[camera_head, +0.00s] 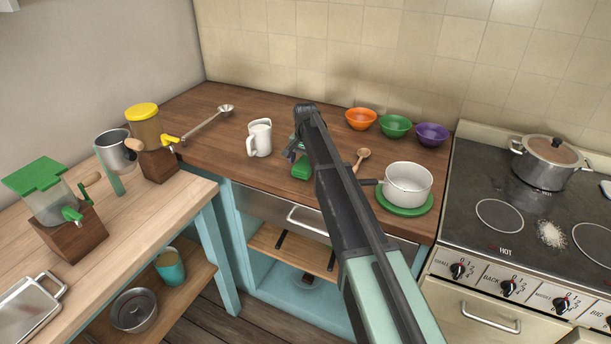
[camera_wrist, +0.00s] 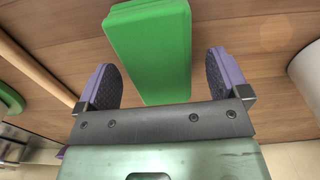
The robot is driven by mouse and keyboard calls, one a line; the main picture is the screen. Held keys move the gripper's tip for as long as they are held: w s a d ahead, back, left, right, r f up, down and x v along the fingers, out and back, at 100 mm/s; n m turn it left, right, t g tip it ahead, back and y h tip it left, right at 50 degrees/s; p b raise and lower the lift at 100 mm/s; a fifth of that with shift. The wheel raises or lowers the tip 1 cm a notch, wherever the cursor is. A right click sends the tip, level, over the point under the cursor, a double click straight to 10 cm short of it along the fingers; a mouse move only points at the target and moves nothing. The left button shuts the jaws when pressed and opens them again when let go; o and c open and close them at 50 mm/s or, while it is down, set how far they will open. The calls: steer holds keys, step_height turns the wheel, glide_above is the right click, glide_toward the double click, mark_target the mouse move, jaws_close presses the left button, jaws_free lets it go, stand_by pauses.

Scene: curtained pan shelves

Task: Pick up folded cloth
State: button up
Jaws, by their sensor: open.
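The folded cloth is a green block-like bundle (camera_wrist: 150,55) on the wooden counter, in the middle of the wrist view. In the head view the green cloth (camera_head: 301,169) shows only in part beside my arm. My gripper (camera_wrist: 164,82) is open, with one purple finger on each side of the cloth's near part. A gap shows between each finger and the cloth. In the head view my gripper (camera_head: 294,152) is mostly hidden behind my arm.
A white pitcher (camera_head: 260,138) stands left of the cloth. A wooden spoon (camera_head: 361,157) and a white saucepan (camera_head: 408,184) on a green mat (camera_head: 402,209) are to the right. Orange (camera_head: 361,119), green (camera_head: 395,126) and purple (camera_head: 432,134) bowls stand behind.

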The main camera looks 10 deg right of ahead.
mark_target(306, 161)
steer(key=shift+f, duration=0.45)
steer(key=c, duration=1)
step_height(306, 161, up, 20)
steer(key=p, duration=2)
